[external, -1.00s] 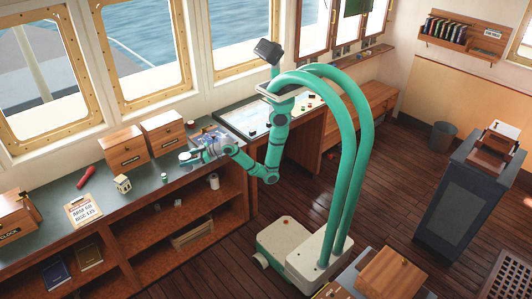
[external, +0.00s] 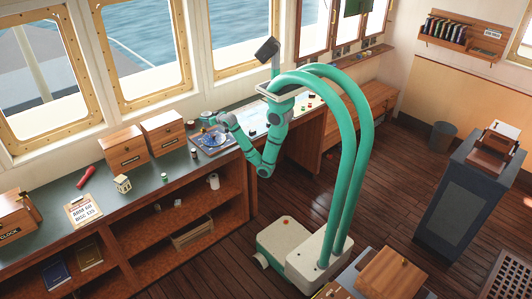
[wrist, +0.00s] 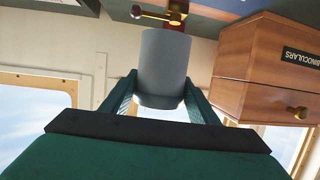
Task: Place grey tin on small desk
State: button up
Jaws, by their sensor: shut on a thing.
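The grey tin (wrist: 164,62) is a plain cylinder between the fingers of my gripper (wrist: 162,92) in the wrist view. The fingers are closed on its sides. In the external view my gripper (external: 222,118) is raised over the far end of the long green-topped counter (external: 150,185), and the tin (external: 207,116) looks small at its tip.
Two wooden drawer boxes (external: 126,152) stand on the counter; one labelled binoculars (wrist: 265,65) is close in the wrist view. A brass-and-red item (wrist: 165,16) is beyond the tin. A small dark tin (external: 194,153) and a tray with a blue item (external: 212,138) occupy the counter's far end.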

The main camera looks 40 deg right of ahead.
jog(key=w+d+m+g+h, duration=0.15)
jog(key=d+m+h, duration=0.3)
jog(key=d, duration=1.35)
jog(key=d+m+g+h, duration=0.2)
jog(key=d+m+h, duration=0.3)
jog(key=d, duration=1.3)
jog(key=s+d+m+g+h, duration=0.2)
jog(key=s+d+g+h, duration=0.3)
jog(key=d, duration=0.9)
jog(key=shift+s+a+f+t+y, duration=0.15)
jog(key=shift+f+t+y, duration=0.2)
jog(key=shift+f, duration=0.8)
jog(key=shift+s+d+f+t+y, duration=0.15)
jog(key=shift+f+t, duration=0.35)
jog(key=shift+f, duration=0.7)
jog(key=shift+s+a+f+t+y, duration=0.1)
jog(key=shift+s+f+t+y, duration=0.25)
jog(key=shift+f, duration=0.8)
jog(key=shift+w+f, duration=0.2)
jog(key=shift+f, duration=0.1)
jog(key=o, duration=1.4)
jog(key=v, duration=1.1)
jog(key=shift+f, duration=0.1)
jog(key=shift+m, duration=0.25)
